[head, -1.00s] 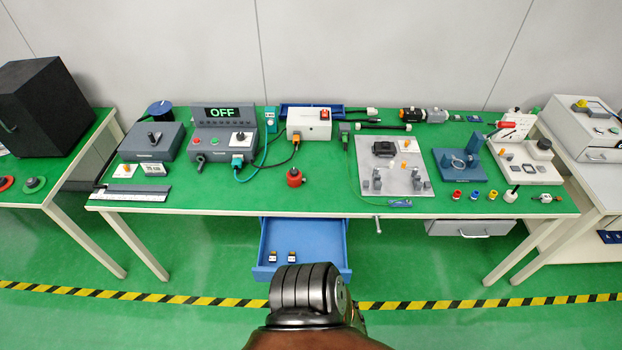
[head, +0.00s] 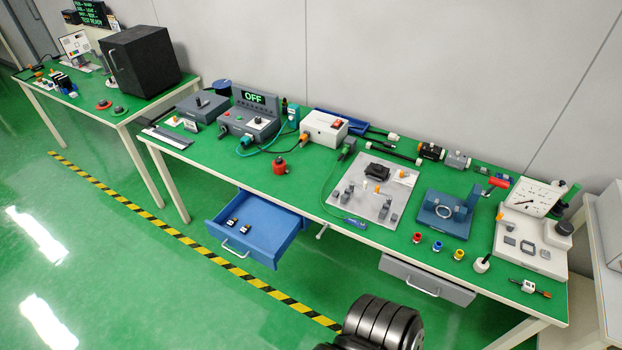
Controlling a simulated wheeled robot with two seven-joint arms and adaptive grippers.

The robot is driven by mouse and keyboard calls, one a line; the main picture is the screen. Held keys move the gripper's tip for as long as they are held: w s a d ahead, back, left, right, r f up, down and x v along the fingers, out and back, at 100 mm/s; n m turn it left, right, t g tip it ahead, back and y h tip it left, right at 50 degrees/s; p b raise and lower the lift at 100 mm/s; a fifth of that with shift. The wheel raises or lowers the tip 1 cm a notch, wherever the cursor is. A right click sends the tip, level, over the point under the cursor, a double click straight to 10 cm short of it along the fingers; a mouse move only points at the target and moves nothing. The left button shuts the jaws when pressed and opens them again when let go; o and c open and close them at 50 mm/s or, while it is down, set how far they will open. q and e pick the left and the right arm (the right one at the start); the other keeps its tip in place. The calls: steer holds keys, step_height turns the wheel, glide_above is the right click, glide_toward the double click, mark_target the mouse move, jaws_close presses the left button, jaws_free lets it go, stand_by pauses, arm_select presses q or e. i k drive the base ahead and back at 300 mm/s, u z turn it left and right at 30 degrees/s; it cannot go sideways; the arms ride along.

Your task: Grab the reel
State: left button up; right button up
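A dark blue, round, reel-like thing (head: 221,87) stands at the back left of the green main table, behind a grey box. It is small in the head view, and its lower part is partly hidden by the box. Several small coloured spool-like pieces stand near the table's front right edge, among them a red one (head: 417,238), a blue one (head: 437,246) and a yellow one (head: 458,254). Neither of my grippers is in view. Only a black rounded part of my own body shows at the bottom.
The green table (head: 300,190) holds a grey control box with an OFF display (head: 253,98), a white box (head: 324,128), a red weight-like piece (head: 279,166) and a grey plate (head: 345,205). A blue drawer (head: 258,228) stands open, and a grey drawer (head: 425,283) protrudes. Left floor is clear.

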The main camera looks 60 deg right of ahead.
mark_target(279, 169)
steer(key=k, duration=0.3)
steer(key=z, duration=0.75)
